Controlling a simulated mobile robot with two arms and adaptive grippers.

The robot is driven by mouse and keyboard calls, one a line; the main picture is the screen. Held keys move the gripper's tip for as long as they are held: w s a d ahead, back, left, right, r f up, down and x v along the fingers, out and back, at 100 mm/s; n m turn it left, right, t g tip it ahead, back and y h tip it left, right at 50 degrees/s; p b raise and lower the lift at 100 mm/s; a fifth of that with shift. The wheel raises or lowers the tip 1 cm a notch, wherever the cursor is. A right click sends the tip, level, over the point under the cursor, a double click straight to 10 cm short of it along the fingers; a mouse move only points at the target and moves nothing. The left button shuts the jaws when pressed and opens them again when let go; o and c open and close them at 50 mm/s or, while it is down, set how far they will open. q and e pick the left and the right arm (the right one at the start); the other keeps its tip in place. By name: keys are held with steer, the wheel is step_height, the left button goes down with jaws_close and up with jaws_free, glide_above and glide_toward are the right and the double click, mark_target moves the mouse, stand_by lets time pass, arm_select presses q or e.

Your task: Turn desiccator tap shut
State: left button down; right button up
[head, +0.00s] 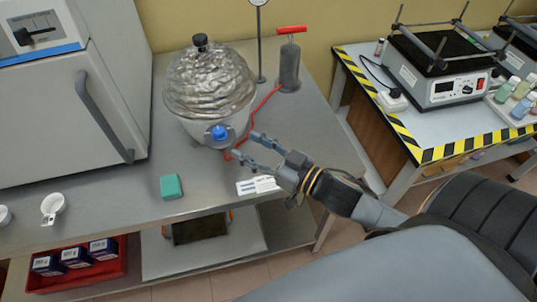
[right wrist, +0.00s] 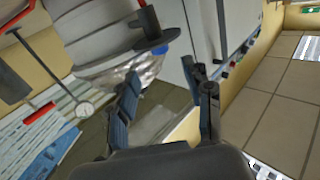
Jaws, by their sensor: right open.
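The desiccator (head: 208,85) stands on the grey bench, its domed upper part wrapped in crinkled foil with a dark knob on top. Its blue tap (head: 218,132) sits on the lower front. My right gripper (head: 243,146) is open and empty, just to the right of and slightly below the tap, with no clear contact. In the right wrist view the open fingers (right wrist: 167,84) show with a small blue part (right wrist: 161,49) beyond them, probably the tap, partly hidden by a dark piece. My left gripper is not in view.
A red hose (head: 265,101) runs from a pump with a red handle (head: 289,70) toward the desiccator. A teal block (head: 171,187) and a white label card (head: 258,185) lie on the bench. A white oven (head: 60,110) stands at left. The bench front is mostly clear.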

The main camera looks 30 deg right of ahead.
steer(key=shift+v, duration=2.35)
